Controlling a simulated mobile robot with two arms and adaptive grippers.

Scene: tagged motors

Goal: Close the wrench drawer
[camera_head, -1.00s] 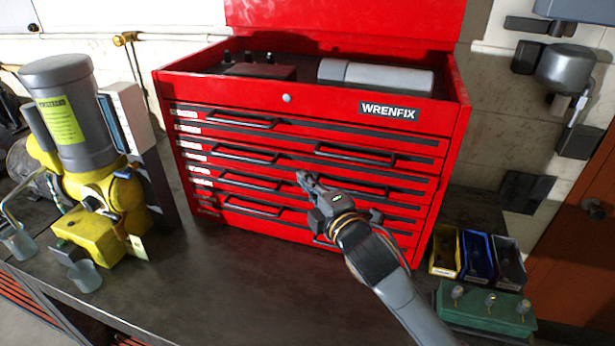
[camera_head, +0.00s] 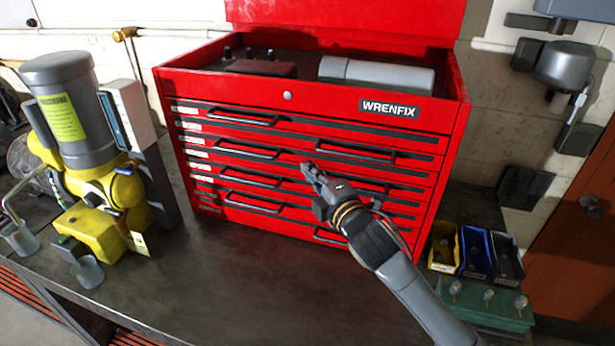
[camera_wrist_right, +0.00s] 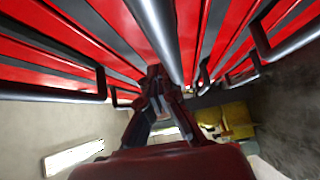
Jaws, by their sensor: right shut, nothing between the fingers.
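The red WRENFIX tool chest (camera_head: 285,97) stands on the workbench, with several drawers in its front. Their dark bar handles, such as the upper left one (camera_head: 243,118) and the upper right one (camera_head: 355,152), stick out from the front. No drawer shows clearly pulled out, and I cannot tell which is the wrench drawer. My right gripper (camera_head: 308,170) is shut and empty in front of the middle drawers. In the right wrist view its fingers (camera_wrist_right: 157,78) are together below a grey bar handle (camera_wrist_right: 158,38); contact cannot be told. My left gripper is not in view.
A yellow and grey motor (camera_head: 75,140) stands on the left of the bench. Small yellow, blue and grey bins (camera_head: 475,253) and a green block (camera_head: 485,300) lie at the right. The bench top (camera_head: 210,270) before the chest is clear.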

